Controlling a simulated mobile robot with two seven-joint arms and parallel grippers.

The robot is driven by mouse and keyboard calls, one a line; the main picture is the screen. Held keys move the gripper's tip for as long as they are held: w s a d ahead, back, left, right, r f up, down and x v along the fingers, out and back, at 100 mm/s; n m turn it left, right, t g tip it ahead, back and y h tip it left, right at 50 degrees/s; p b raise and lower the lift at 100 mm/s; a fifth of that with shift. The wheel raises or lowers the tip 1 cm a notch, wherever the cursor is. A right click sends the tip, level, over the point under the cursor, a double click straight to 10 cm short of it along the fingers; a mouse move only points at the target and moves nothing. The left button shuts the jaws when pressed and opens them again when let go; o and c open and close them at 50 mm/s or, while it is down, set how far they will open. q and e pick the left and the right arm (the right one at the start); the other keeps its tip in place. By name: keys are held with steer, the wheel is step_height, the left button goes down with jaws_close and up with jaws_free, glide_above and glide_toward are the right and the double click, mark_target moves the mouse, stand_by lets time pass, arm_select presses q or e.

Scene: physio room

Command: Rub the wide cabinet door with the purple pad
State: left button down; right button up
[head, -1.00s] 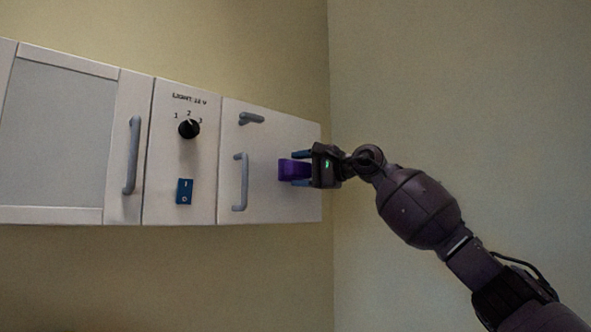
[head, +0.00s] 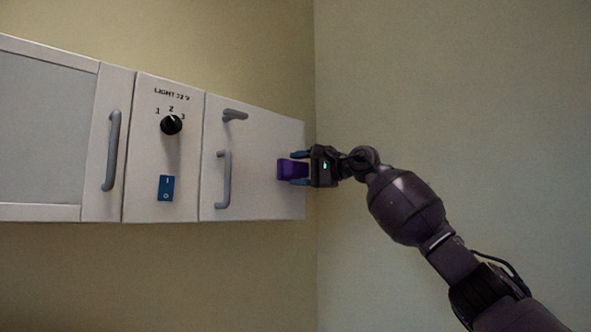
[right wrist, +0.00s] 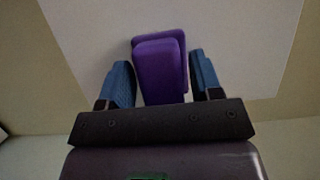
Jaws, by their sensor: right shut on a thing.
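The purple pad (head: 290,170) is held in my right gripper (head: 306,168), with a blue finger on either side of it. The pad overlaps the right edge of the cabinet's right door (head: 262,185); I cannot tell if it touches. In the right wrist view the pad (right wrist: 160,70) sits between the fingers (right wrist: 163,85), before a pale panel (right wrist: 95,40). A wide cabinet door (head: 45,125) with a grey panel and a bar handle (head: 111,150) is at the far left, cut off by the picture edge. My left gripper is not in view.
Between the doors is a panel with a black knob (head: 171,124) and a blue switch (head: 166,188). The right door has a vertical handle (head: 224,180) and a small lever (head: 235,115). A bare wall (head: 450,90) stands at the right, close to my right arm.

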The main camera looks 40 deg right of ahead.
mark_target(307, 170)
steer(key=shift+w+d, duration=0.15)
steer(key=shift+d, duration=1.35)
steer(key=shift+a+b, duration=0.3)
steer(key=shift+a, duration=1.6)
steer(key=shift+s+a+b, duration=0.15)
steer(key=shift+a, duration=0.8)
steer(key=shift+s+a+b, duration=0.1)
steer(key=shift+a+b, duration=0.05)
steer(key=shift+a, duration=0.8)
steer(key=shift+s+a, duration=0.15)
steer(key=shift+a, duration=1.9)
steer(key=shift+s+a+b, duration=0.2)
steer(key=shift+a+b, duration=0.15)
steer(key=shift+a, duration=1.45)
steer(key=shift+s, duration=0.1)
